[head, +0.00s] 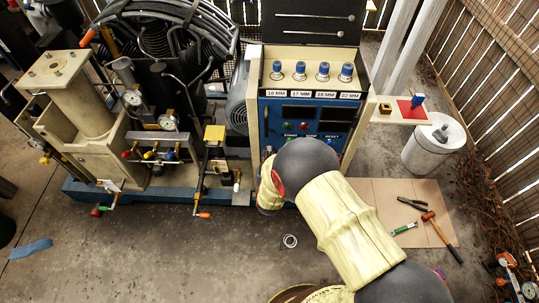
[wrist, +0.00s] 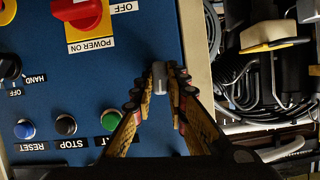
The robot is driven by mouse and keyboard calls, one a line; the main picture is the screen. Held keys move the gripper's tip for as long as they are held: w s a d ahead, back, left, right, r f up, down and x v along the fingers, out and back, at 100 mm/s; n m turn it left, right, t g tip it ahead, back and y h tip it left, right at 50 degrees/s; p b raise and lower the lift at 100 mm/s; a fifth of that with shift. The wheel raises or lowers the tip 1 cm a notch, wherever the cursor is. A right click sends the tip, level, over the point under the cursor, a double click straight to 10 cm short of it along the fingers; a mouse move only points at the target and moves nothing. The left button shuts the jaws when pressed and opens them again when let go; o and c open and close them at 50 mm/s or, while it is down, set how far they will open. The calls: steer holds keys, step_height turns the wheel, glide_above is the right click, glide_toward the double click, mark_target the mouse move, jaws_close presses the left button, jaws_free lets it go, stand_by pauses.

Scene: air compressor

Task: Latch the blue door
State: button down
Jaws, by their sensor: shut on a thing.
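The blue door (wrist: 95,60) fills the left of the wrist view, which shows its labels upside down. It also shows in the head view as the blue cabinet front (head: 320,117), its lower part hidden by my arm. My gripper (wrist: 162,85) is at the door's edge beside the cream frame (wrist: 197,50). Its two fingers are closed on a small grey latch knob (wrist: 159,74). The latch's angle cannot be told. In the head view my gripper is hidden behind my arm.
A red power switch (wrist: 82,14) and a green button (wrist: 113,121) sit on the door near my fingers. Black hoses (wrist: 250,75) lie beyond the frame. A mat with hand tools (head: 400,195) lies on the floor at the right.

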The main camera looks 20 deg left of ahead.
steer(key=shift+n+h, duration=0.4)
stand_by(0.3)
steer(key=c, duration=1.8)
jaws_free()
steer(key=shift+a, duration=0.1)
steer(key=shift+o, duration=0.2)
steer(key=v, duration=1.2)
